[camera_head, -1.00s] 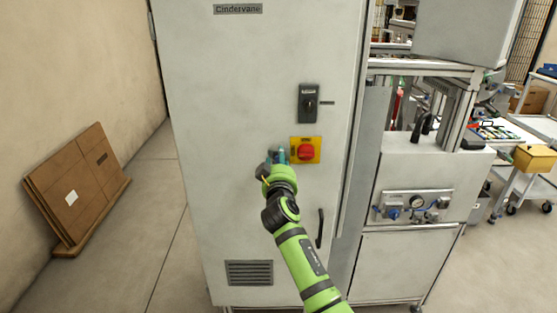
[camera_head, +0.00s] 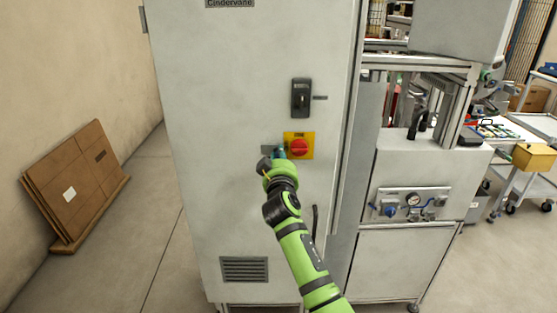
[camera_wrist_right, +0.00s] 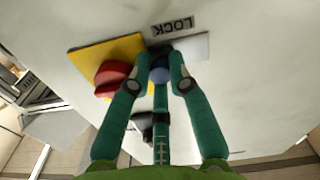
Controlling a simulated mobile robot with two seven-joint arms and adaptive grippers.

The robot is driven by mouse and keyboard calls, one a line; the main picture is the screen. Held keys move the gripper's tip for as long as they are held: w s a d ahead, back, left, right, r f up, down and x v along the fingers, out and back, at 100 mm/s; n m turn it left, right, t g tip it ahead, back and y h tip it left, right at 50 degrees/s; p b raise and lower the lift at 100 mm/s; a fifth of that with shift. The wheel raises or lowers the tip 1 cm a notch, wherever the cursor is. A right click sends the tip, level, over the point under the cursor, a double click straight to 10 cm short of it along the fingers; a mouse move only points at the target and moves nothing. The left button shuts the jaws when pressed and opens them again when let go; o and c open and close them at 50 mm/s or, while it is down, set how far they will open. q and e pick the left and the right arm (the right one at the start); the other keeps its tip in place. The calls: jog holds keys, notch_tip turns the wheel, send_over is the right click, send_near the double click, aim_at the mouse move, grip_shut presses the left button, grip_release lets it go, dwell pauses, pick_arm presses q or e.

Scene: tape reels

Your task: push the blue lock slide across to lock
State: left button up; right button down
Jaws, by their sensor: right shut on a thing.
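My right gripper (camera_wrist_right: 160,58) is at the front of the grey cabinet (camera_head: 240,100). Its teal fingers are closed around the small blue lock slide (camera_wrist_right: 159,73), mostly hidden between them. A light grey plate (camera_wrist_right: 193,46) reaches out from behind the fingers, away from the yellow switch plate; in the head view this grey plate (camera_head: 267,149) shows just left of the fingers. A label reading LOCK (camera_wrist_right: 172,26) appears upside down beside it in the wrist view. My left gripper is out of view.
A red rotary knob (camera_head: 299,147) on a yellow plate sits close to the right of the fingers. A black handle switch (camera_head: 301,98) is above it, and a bar handle (camera_head: 315,222) is below. Cardboard sheets (camera_head: 75,185) lean on the left wall.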

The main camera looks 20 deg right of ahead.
jog(key=shift+s+d, duration=0.1)
jog(key=shift+d, duration=0.45)
jog(key=c, duration=1.6)
grip_release()
jog(key=shift+a, duration=0.25)
jog(key=o, duration=0.5)
jog(key=shift+a, duration=0.15)
jog(key=shift+c, duration=0.2)
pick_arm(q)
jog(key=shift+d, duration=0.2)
pick_arm(e)
jog(key=v, duration=1.2)
jog(key=shift+d, duration=0.3)
